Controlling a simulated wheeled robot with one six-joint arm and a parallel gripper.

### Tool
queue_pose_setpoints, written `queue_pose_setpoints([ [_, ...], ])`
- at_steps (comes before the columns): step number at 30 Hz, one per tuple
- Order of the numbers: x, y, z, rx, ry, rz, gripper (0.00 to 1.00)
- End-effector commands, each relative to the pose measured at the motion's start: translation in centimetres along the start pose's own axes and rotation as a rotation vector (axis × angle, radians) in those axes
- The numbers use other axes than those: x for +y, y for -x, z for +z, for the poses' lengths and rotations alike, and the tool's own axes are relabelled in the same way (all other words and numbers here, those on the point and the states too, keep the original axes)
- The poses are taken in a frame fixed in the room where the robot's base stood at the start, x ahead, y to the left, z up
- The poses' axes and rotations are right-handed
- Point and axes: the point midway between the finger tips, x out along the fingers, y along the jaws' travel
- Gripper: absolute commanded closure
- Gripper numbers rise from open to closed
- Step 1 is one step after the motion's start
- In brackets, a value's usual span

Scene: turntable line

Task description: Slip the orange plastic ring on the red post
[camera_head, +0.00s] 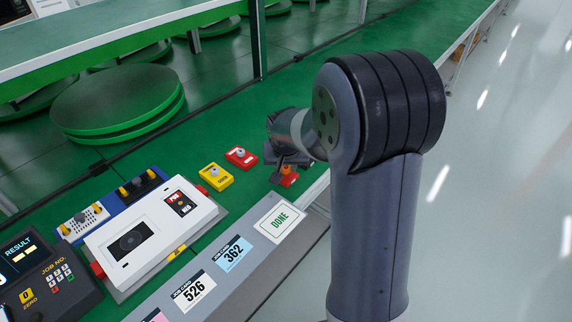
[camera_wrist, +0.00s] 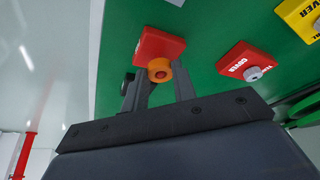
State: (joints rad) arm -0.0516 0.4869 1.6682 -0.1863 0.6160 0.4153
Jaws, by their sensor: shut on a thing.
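The orange plastic ring (camera_wrist: 158,70) is between the fingertips of my gripper (camera_wrist: 159,74) in the wrist view, and the gripper is shut on it. A red block (camera_wrist: 160,44) lies directly behind the ring in that view; whether the ring touches it or a post passes through it I cannot tell. In the head view my gripper (camera_head: 285,168) is low over the front edge of the green surface, with the orange ring (camera_head: 288,169) and red block (camera_head: 288,180) close under it. No separate red post can be made out; my gripper and arm partly hide this spot.
A red block with a grey knob (camera_head: 241,156) and a yellow one (camera_head: 215,177) stand left of my gripper. Further left are a white device (camera_head: 150,235) and boards with pegs (camera_head: 136,188). A green turntable (camera_head: 118,98) is behind. Label cards (camera_head: 279,219) line the front ledge.

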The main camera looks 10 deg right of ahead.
Motion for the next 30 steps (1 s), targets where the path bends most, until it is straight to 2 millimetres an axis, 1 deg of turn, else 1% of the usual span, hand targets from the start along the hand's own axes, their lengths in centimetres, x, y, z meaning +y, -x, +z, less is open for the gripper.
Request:
queue_pose_setpoints([
  [18, 0.0, -1.2, 0.5, 0.0, 0.0, 0.0, 0.94],
  [27, 0.0, -1.2, 0.5, 0.0, 0.0, 0.0, 0.94],
  [28, 0.0, -1.2, 0.5, 0.0, 0.0, 0.0, 0.72],
  [30, 0.0, -1.2, 0.5, 0.0, 0.0, 0.0, 0.66],
])
